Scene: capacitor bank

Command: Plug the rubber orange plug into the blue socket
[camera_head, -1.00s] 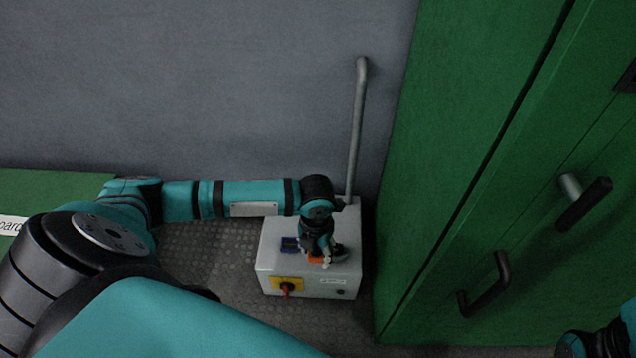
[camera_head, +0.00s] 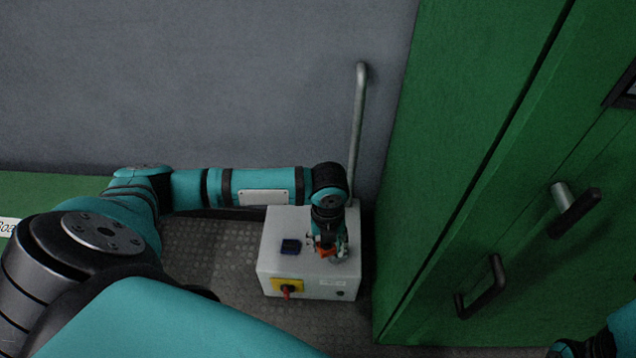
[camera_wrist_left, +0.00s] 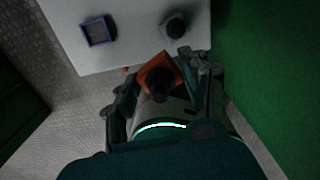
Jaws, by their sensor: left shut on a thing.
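The orange plug (camera_head: 326,252) is held in my left gripper (camera_head: 328,246), which points down over the right part of the white box's top. In the left wrist view the plug (camera_wrist_left: 158,76) sits between the fingers of the gripper (camera_wrist_left: 160,85), with a dark round part in its middle. The blue socket (camera_head: 291,246) is on the box top, left of the plug. In the left wrist view the socket (camera_wrist_left: 97,31) is a blue-rimmed square, apart from the plug. My right gripper cannot be made out; only a piece of my right arm shows at the lower right.
The white box (camera_head: 275,268) has a yellow panel with a red switch (camera_head: 286,290) in front. A grey pipe (camera_head: 357,130) rises behind it. A green cabinet (camera_head: 440,150) with dark handles stands close on the right.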

